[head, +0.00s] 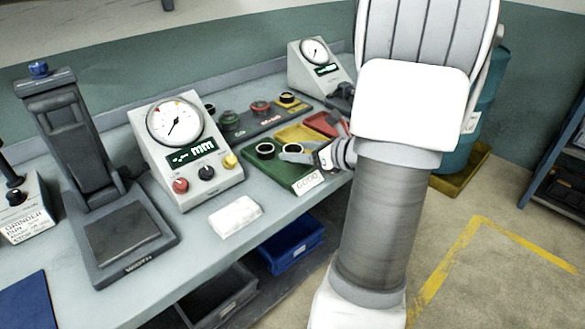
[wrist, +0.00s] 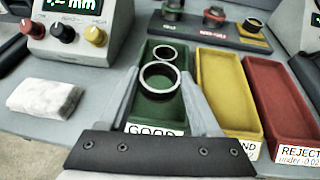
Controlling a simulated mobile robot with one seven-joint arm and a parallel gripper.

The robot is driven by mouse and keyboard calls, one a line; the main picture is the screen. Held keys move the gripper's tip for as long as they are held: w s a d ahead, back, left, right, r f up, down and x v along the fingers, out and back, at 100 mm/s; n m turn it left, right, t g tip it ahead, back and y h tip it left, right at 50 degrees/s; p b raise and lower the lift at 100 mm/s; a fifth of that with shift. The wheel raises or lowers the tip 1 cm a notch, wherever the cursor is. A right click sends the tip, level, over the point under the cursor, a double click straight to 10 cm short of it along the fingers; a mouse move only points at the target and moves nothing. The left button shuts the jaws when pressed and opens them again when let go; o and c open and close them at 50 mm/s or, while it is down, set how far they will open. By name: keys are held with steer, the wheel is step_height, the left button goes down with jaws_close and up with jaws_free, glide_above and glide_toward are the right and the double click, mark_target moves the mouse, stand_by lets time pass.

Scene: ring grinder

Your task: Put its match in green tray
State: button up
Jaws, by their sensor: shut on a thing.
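The green tray (head: 263,172), labelled GOOD, lies at the bench's front edge; it also shows in the wrist view (wrist: 150,110). One dark ring with a bright rim (head: 265,151) sits in its far part, also visible in the wrist view (wrist: 164,53). My gripper (head: 300,156) reaches over the tray from the right. In the wrist view its fingers (wrist: 160,92) are shut on a second, similar ring (wrist: 160,78), nearer than the first. This held ring (head: 292,149) is over or in the green tray; whether it touches the floor I cannot tell.
A yellow tray (wrist: 228,92) and a red REJECT tray (wrist: 280,105) stand right of the green one. Behind them is a dark rack (head: 262,119) with several ring pieces. A dial gauge (head: 182,150) and white cloth (head: 235,216) are to the left.

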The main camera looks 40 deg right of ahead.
mark_target(293, 173)
steer(key=shift+x, duration=0.9)
steer(key=shift+d+f+b, duration=0.1)
steer(key=shift+f+b, duration=0.7)
steer(key=shift+f, duration=1.3)
steer(key=shift+f, duration=0.3)
steer(key=o, duration=1.2)
steer(key=shift+r, duration=0.1)
steer(key=shift+r, duration=0.15)
steer(key=shift+r, duration=0.2)
steer(key=p+v, duration=0.2)
steer(key=v, duration=1)
steer(key=shift+f, duration=0.2)
